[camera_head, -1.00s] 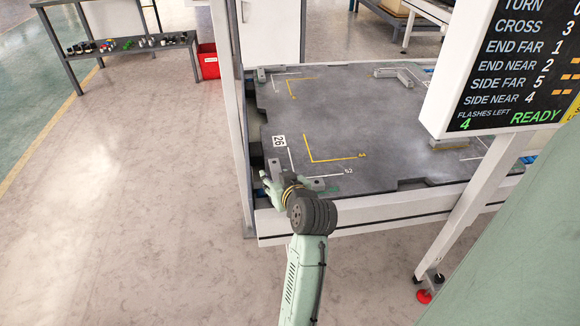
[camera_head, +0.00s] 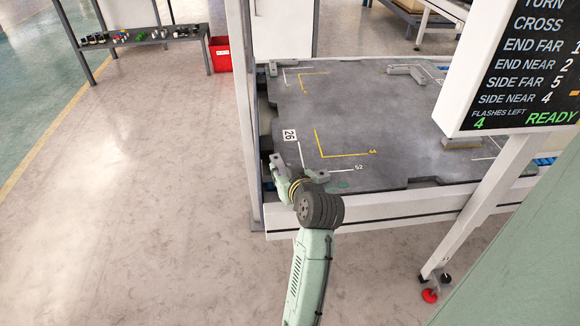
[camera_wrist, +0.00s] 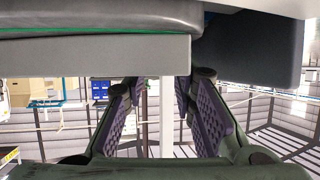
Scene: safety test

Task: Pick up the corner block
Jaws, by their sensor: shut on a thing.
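The grey L-shaped corner block (camera_head: 315,175) is at the near left corner of the dark plate (camera_head: 390,110), beside the yellow and white L marks. Its other end (camera_head: 277,160) shows to the left of my gripper. My gripper (camera_head: 284,181) is at the block's corner and shut on it; the wrist partly hides the grip. In the wrist view, the two purple-padded fingers of my gripper (camera_wrist: 163,88) stand apart, their tips up against a grey block face (camera_wrist: 100,56). I cannot tell whether the block is clear of the plate.
Other grey blocks sit at the plate's far left (camera_head: 272,69), far right (camera_head: 405,72) and near right (camera_head: 461,143). A white post (camera_head: 242,120) stands close on the left. A display panel (camera_head: 515,65) and its sloping leg (camera_head: 480,205) are on the right.

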